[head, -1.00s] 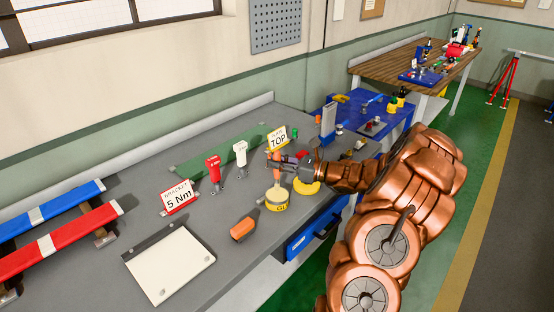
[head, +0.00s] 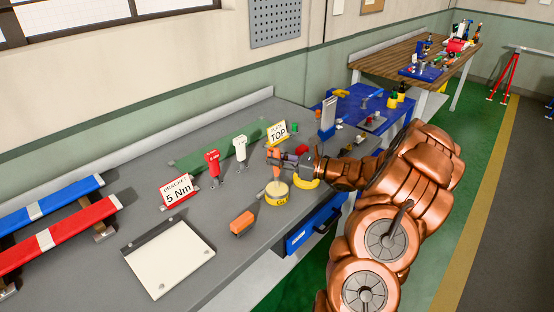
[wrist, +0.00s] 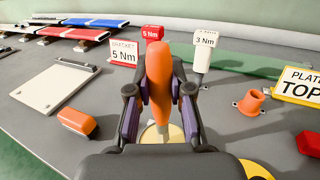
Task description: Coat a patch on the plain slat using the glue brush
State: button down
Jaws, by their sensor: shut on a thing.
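My gripper (head: 278,157) is shut on the glue brush, whose upright orange handle (wrist: 159,75) stands between the purple finger pads in the wrist view. The brush's lower end points down at the round yellow glue pot (head: 276,194); its tip is hidden, so I cannot tell whether it touches the glue. A long, unbanded green slat (head: 225,146) lies flat at the back of the bench. A blue slat (head: 70,194) and a red slat (head: 75,226), each with a pale band, rest raised at the left. I cannot tell which is the plain slat.
An orange block (head: 242,222) and a pale plate (head: 168,256) lie in front. Red (head: 213,163) and white (head: 240,147) drivers stand behind the pot, near the bracket sign (head: 178,190) and TOP sign (head: 277,132). An orange socket (wrist: 251,101) stands right of the brush.

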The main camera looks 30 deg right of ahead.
aim_at(276, 149)
jog(key=shift+f, duration=0.5)
dwell(0.9)
jog(key=shift+r+p, duration=1.95)
jog(key=shift+r, duration=1.6)
jog(key=w+a+f+n+g+y, duration=0.1)
jog(key=a+f, duration=0.1)
jog(key=a, duration=0.6)
jog(key=w+a+f+n+g+y, duration=0.1)
jog(key=w+a+f, duration=0.1)
jog(key=a, duration=0.6)
jog(key=w+a+f+n+g+y, duration=0.1)
jog(key=a+f+g+y, duration=0.1)
jog(key=a, duration=0.6)
jog(key=shift+w+a+f+n+b, duration=0.3)
jog(key=shift+w+f+n, duration=0.1)
jog(key=shift+f, duration=0.4)
